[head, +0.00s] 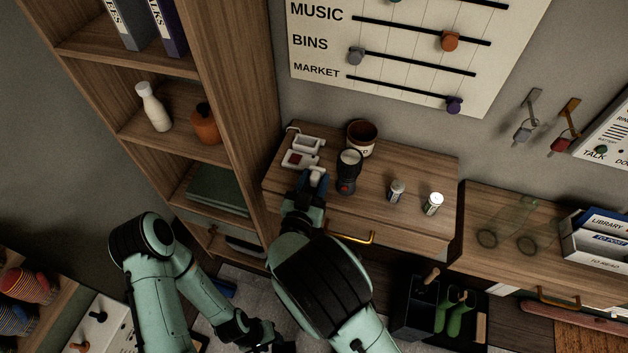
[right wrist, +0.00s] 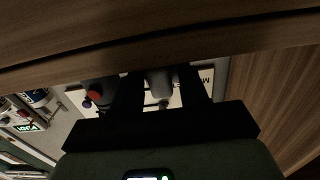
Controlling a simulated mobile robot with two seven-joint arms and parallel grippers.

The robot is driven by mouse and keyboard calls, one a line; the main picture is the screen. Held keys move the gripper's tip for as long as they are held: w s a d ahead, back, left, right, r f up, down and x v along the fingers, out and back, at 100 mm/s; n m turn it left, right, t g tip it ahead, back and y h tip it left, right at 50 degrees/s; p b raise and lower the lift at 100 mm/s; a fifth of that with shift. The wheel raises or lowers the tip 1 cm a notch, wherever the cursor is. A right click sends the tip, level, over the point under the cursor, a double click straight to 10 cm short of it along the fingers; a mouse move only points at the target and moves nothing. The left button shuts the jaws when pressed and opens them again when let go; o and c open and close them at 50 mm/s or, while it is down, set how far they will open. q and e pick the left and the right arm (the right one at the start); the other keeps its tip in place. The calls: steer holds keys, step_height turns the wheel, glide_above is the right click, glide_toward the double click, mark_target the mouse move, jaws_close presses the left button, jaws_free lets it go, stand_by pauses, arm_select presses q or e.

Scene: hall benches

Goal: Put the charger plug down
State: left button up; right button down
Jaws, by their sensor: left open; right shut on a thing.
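The pale charger plug (head: 318,174) is between the fingers of my right gripper (head: 312,182), over the left part of the wooden bench top (head: 372,214). In the right wrist view, the right gripper (right wrist: 162,88) is shut on a grey-white body, the plug (right wrist: 160,82). I cannot tell whether the plug touches the wood. A white two-part unit (head: 300,158) with a red patch lies just behind it. A dark torch (head: 346,184) stands close on its right. My left gripper (head: 272,342) is open, low at the bottom edge, away from the bench; its fingers are hard to see.
A brown pot (head: 362,133) stands behind the torch. Two small battery-like cylinders (head: 396,190) (head: 433,204) stand to the right, with bare wood around them. A tall shelf (head: 240,110) borders the bench on the left. A brass drawer handle (head: 352,237) juts from the front.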

steer(key=shift+f+b, duration=0.35)
steer(key=shift+f, duration=0.15)
arm_select(q)
steer(key=shift+s+f, duration=0.25)
steer(key=shift+f, duration=0.25)
arm_select(e)
steer(key=c, duration=0.6)
jaws_free()
arm_select(q)
steer(key=shift+r, duration=0.1)
arm_select(e)
steer(key=shift+r, duration=0.15)
steer(key=shift+r+p, duration=0.3)
steer(key=shift+p, duration=0.05)
steer(key=shift+r+p, duration=0.5)
steer(key=shift+r, duration=0.1)
steer(key=s, duration=0.1)
steer(key=s+a+b, duration=0.1)
steer(key=s+f, duration=0.1)
steer(key=shift+s+a, duration=0.15)
steer(key=shift+s, duration=0.05)
steer(key=b, duration=0.2)
glide_toward(313, 184)
steer(key=shift+s, duration=0.8)
arm_select(q)
steer(key=shift+s+f, duration=0.2)
steer(key=shift+f, duration=0.35)
arm_select(e)
steer(key=shift+a+r, duration=0.2)
